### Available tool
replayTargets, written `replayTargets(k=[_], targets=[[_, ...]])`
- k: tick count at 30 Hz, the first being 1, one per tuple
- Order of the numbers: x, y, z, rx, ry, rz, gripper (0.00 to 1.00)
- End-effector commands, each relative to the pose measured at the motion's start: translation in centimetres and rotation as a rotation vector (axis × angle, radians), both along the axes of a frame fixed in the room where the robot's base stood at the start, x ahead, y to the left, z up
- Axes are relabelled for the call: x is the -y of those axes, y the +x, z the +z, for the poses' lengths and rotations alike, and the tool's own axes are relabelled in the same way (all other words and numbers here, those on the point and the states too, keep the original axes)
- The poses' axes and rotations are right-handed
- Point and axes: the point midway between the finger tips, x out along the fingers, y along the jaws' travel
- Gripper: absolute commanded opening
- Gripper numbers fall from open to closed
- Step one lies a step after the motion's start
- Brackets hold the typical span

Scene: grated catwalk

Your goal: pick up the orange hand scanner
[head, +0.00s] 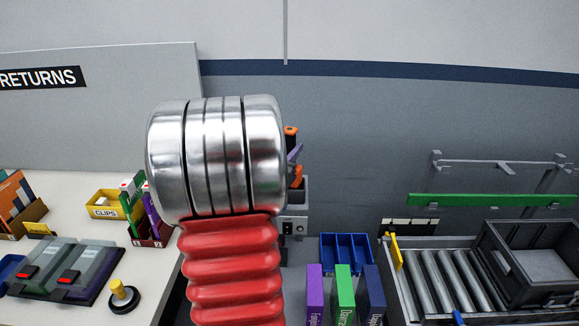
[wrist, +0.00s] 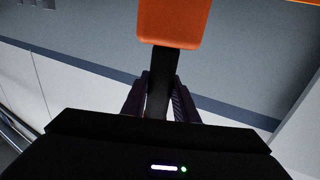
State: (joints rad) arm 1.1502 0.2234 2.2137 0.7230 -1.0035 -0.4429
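The orange hand scanner (wrist: 172,22) shows in the wrist view with its orange head at the top and its dark handle (wrist: 162,85) running down between my fingers. My gripper (wrist: 163,82) has purple fingers against both sides of that handle, shut on it. In the head view my own arm hides most of the scanner; only orange and dark parts (head: 291,131) show past its right edge, beside a purple finger of my gripper (head: 295,153). A grey holder (head: 300,192) stands just below. I cannot tell whether the scanner touches it.
A white table at left carries a yellow clips bin (head: 104,204), grey devices with red buttons (head: 72,275) and a yellow-knobbed stamp (head: 122,294). At right are a blue divided tray (head: 346,252), upright binders (head: 344,294), a roller conveyor (head: 450,280) and a dark crate (head: 535,262).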

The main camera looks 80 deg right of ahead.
Motion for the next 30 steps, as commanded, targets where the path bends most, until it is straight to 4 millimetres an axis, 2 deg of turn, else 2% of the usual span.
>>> replayTargets(k=[1, 11, 25, 30], targets=[[0.0, 0.0, 0.0, 0.000, 0.000, 0.000, 0.22], [0.0, 0.0, 0.0, 0.000, 0.000, 0.000, 0.00], [0.0, 0.0, 0.2, 0.001, -0.001, 0.000, 0.00], [0.0, 0.0, 1.5, 0.003, -0.005, -0.001, 0.00]])
